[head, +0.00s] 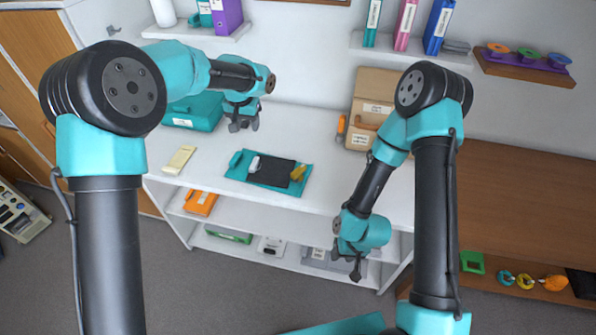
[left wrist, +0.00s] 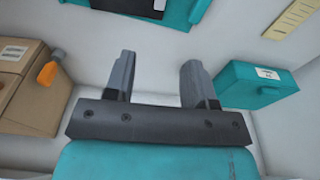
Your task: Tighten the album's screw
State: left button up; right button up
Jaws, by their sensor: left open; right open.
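A dark, flat rectangular piece that looks like the album (head: 272,174) lies on a teal mat (head: 234,174) on the white table. A small white item (head: 254,164) is at its left edge, and a yellow item (head: 299,172) is at its right edge. The screw is too small to make out. My left gripper (head: 243,125) is open and empty above the back of the table, behind the mat. In the left wrist view its open fingers (left wrist: 158,68) have nothing between them. My right gripper (head: 349,270) is open and empty in front of the table's front edge.
A teal box (head: 196,112) stands at the table's back left, with a pale strip (head: 180,158) in front of it. A cardboard box (head: 371,103) stands at the back right. Shelves with binders hang above. The tabletop beside the mat is mostly clear.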

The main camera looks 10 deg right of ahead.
pick_arm(q)
jog(key=shift+o, duration=0.2)
dwell(0.3)
jog(key=m+g, duration=0.1)
jog(key=m, duration=0.5)
send_over(298, 170)
jog(key=shift+r+y, duration=0.2)
jog(key=shift+y, duration=0.1)
notch_tip(298, 170, down, 18)
jog(key=shift+r, duration=0.25)
jog(key=shift+c, duration=0.4)
grip_shut()
